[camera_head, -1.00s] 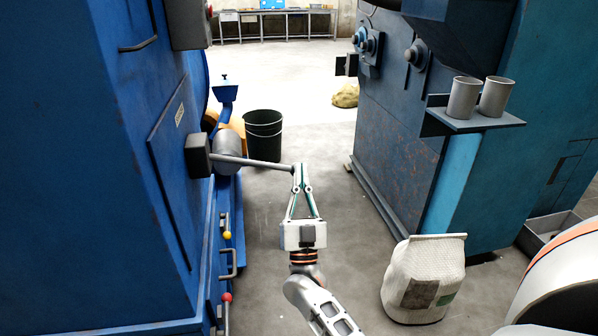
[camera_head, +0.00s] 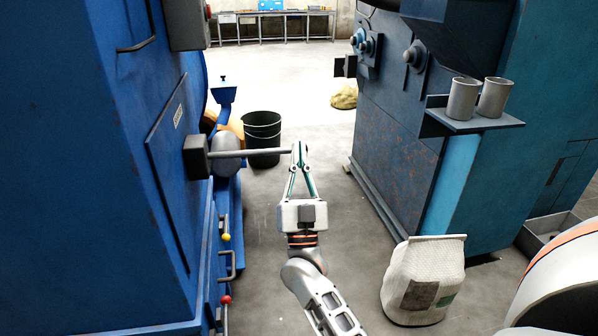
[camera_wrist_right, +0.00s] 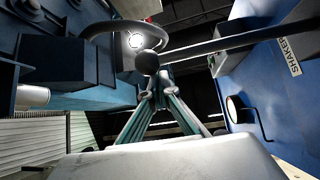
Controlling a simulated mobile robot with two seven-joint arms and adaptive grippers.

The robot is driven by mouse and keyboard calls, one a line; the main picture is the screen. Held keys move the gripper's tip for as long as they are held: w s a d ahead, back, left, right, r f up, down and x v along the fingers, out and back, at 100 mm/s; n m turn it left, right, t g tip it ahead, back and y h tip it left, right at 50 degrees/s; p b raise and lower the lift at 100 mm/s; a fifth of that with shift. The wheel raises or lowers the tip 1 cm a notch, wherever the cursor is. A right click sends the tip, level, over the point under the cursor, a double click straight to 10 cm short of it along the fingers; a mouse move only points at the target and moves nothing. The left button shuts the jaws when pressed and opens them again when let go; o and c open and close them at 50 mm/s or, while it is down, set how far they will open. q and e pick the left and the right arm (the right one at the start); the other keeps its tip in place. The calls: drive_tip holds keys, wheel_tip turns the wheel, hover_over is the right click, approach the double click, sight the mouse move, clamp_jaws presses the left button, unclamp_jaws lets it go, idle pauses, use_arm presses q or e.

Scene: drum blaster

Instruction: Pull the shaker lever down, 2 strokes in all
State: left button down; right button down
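The shaker lever (camera_head: 250,153) is a grey rod that sticks out to the right from a dark block (camera_head: 196,157) on the side of the blue machine (camera_head: 85,190). It is close to level. My right gripper (camera_head: 299,149) is at the rod's free end with its fingers drawn together there. In the right wrist view the lever (camera_wrist_right: 225,43) ends in a dark ball knob (camera_wrist_right: 147,62), right at the fingertips (camera_wrist_right: 155,84). The fingers appear shut on this end; the exact contact is partly hidden. A SHAKER label (camera_wrist_right: 289,56) is on the blue panel. My left gripper is not in view.
A black bucket (camera_head: 262,133) stands on the floor behind the lever. A white sack (camera_head: 424,280) stands right of my right arm. A teal machine (camera_head: 400,150) with two grey cups (camera_head: 463,98) on a shelf is at the right.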

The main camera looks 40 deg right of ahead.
drive_tip(key=shift+s+r, duration=0.1)
drive_tip(key=shift+r, duration=1.75)
